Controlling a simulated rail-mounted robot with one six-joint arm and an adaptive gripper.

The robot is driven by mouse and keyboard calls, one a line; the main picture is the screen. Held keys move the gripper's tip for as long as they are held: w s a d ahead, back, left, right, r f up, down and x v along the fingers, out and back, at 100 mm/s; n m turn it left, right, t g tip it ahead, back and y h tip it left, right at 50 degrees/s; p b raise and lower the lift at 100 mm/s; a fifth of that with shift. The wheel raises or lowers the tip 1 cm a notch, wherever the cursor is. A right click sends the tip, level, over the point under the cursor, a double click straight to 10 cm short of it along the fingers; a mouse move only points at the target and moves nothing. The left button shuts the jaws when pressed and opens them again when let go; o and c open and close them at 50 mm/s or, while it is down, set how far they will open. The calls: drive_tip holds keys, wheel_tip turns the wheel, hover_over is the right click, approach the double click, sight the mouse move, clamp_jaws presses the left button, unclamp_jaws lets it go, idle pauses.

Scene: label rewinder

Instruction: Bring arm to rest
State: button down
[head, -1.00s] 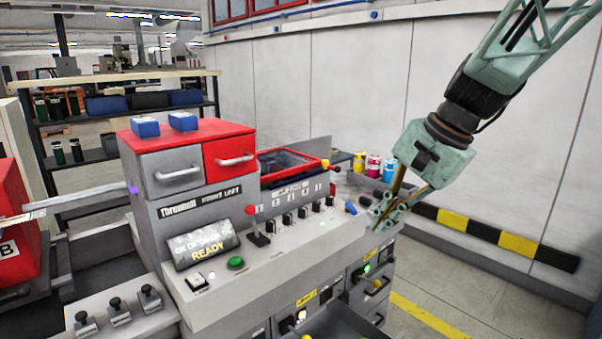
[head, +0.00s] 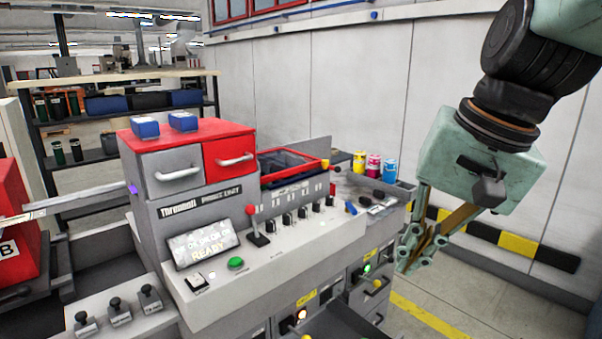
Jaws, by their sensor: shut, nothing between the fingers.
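My gripper (head: 408,264) is at the right of the head view, in front of the right end of the label rewinder (head: 250,285). Its fingers point down and to the left, and it is shut with nothing held. It appears apart from the machine, though the exact gap cannot be told. My arm comes in from the upper right.
A red-topped drawer unit (head: 190,160) stands on the machine. Several coloured bottles (head: 374,165) stand behind its right end. An open drawer (head: 345,325) shows at the bottom edge. A striped black-and-yellow barrier (head: 520,243) runs along the wall. Floor (head: 440,310) to the right is free.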

drive_tip(key=s+d+f+n+h, duration=0.1)
drive_tip(key=s+n, duration=0.1)
drive_tip(key=s, duration=0.6)
drive_tip(key=s+d+n+h, duration=0.1)
drive_tip(key=s+d+n, duration=0.1)
drive_tip(key=s, duration=0.7)
drive_tip(key=shift+s+d+f+n+t, duration=0.25)
drive_tip(key=shift+f+n+t, duration=0.05)
drive_tip(key=shift+f+t, duration=0.1)
drive_tip(key=shift+w, duration=0.15)
idle(0.7)
